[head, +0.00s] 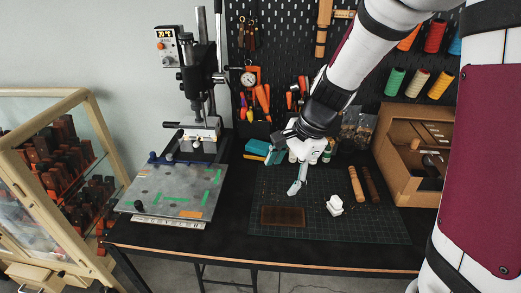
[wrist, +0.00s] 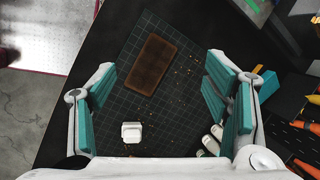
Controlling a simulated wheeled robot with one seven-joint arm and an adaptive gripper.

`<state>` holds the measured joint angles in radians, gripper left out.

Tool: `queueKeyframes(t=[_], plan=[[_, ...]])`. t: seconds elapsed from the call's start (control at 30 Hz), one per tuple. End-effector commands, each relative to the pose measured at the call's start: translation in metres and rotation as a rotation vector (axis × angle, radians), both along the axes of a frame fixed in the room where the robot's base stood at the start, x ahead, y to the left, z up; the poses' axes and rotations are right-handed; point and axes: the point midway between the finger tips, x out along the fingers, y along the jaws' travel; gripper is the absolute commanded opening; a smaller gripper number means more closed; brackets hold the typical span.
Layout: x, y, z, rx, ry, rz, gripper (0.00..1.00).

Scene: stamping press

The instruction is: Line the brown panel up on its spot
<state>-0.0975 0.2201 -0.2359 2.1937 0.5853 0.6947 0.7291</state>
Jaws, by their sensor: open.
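The brown panel (head: 283,216) is a flat dark-brown rectangle lying on the green gridded cutting mat (head: 350,228). In the wrist view the panel (wrist: 152,62) lies ahead of my gripper, between the lines of its fingers and slightly turned. My gripper (head: 297,188) is above the mat, just behind the panel in the head view. In the wrist view its teal-padded fingers (wrist: 160,95) stand wide apart with nothing between them. The grey plate (head: 170,192) with green corner marks and an orange strip lies on the left of the table, in front of the press.
A small white block (head: 334,205) sits on the mat right of the panel. Two wooden rods (head: 357,185) and a wooden cabinet (head: 400,160) stand further right. The stamping press (head: 200,85) is at the back left. A glass case (head: 60,170) stands at the far left.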

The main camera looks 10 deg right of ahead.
Motion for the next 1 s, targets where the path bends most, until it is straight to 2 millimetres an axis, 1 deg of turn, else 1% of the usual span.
queueKeyframes(t=[0.03,0.2,0.33,0.4,0.5,0.67,1.0], plan=[[0.006,-0.003,-0.019,0.007,0.044,-0.071,0.70],[0.023,-0.013,-0.074,0.019,0.153,-0.314,0.70],[0.029,-0.021,-0.105,0.015,0.205,-0.444,0.70],[0.032,-0.024,-0.115,0.013,0.219,-0.487,0.70],[0.033,-0.026,-0.123,0.011,0.231,-0.521,0.70],[0.034,-0.026,-0.133,0.012,0.233,-0.528,0.70],[0.035,-0.026,-0.174,0.012,0.234,-0.527,0.70]])
